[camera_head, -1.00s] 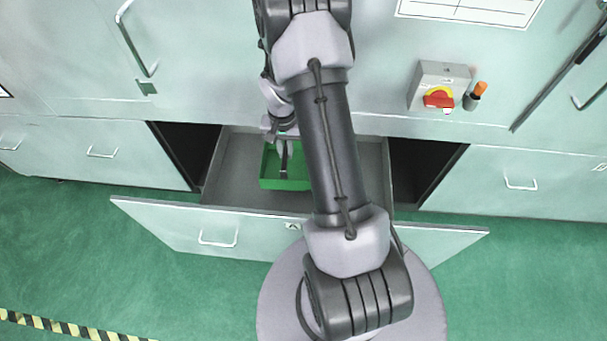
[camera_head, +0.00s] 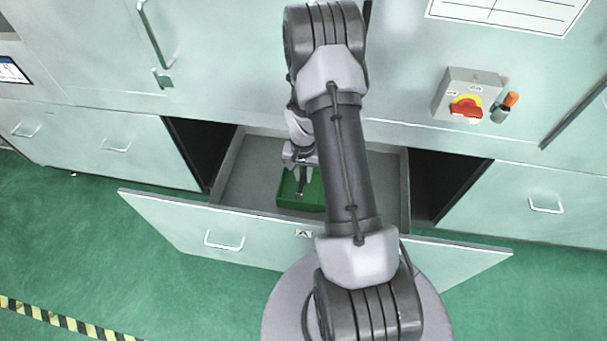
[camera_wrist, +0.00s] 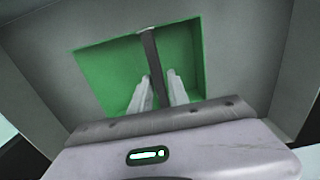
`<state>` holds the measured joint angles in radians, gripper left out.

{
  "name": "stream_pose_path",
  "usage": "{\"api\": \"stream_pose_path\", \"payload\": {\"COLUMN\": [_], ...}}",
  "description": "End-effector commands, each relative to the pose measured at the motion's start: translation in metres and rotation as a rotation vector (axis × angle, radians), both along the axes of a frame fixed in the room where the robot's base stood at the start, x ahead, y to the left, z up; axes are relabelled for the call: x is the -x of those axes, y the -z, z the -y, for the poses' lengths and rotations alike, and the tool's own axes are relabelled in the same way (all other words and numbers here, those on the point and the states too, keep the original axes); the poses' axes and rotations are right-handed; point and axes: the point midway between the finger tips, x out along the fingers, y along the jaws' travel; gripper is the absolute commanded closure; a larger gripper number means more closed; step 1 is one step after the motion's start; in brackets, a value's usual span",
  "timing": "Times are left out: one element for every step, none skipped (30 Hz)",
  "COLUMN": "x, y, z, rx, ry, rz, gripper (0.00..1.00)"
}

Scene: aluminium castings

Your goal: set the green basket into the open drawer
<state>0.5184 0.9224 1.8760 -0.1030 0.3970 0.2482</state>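The green basket (camera_head: 287,190) is inside the open drawer (camera_head: 235,185), toward its front, partly hidden by my arm. It also shows in the wrist view (camera_wrist: 105,70), upright, with a dark handle (camera_wrist: 151,55) arching across its middle. My gripper (camera_head: 302,178) points down over the basket. In the wrist view its two pale fingertips (camera_wrist: 158,76) stand apart on either side of the handle, and a thin gap seems to show beside it. The basket appears to be at the drawer floor, but its underside is hidden.
The drawer front (camera_head: 205,228) juts out over the green floor. Dark open gaps lie on both sides of the drawer. The cabinet face above carries a red and yellow switch (camera_head: 466,107) and a vertical handle (camera_head: 152,35).

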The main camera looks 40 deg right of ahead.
Motion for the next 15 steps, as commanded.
{"api": "stream_pose_path", "payload": {"x": [0.0,0.0,0.0,0.0,0.0,0.0,0.0,0.0,0.0,0.0,0.0,0.0,0.0,-0.001,-0.001], "y": [0.0,0.0,0.0,0.0,0.0,0.0,0.0,0.0,-0.001,-0.002,-0.004,-0.01,-0.016,-0.023,-0.036], "z": [0.0,0.0,0.0,0.0,0.0,0.0,0.0,0.0,0.0,0.0,0.0,0.0,0.0,0.0,0.0], "rx": [0.0,0.0,0.0,0.0,0.0,0.0,0.0,0.0,0.0,0.0,0.0,0.001,0.001,0.001,0.001], "ry": [0.0,0.0,0.0,0.0,0.0,0.0,0.0,0.0,0.0,0.0,0.0,0.0,0.0,0.0,0.0], "rz": [0.0,0.0,0.0,0.0,0.0,0.0,0.0,0.0,0.0,0.0,0.0,0.001,0.001,0.002,0.002], "gripper": [0.66,0.66,0.66,0.66,0.66,0.66,0.66,0.66,0.66,0.66,0.66,0.66,0.66,0.66,0.66]}}
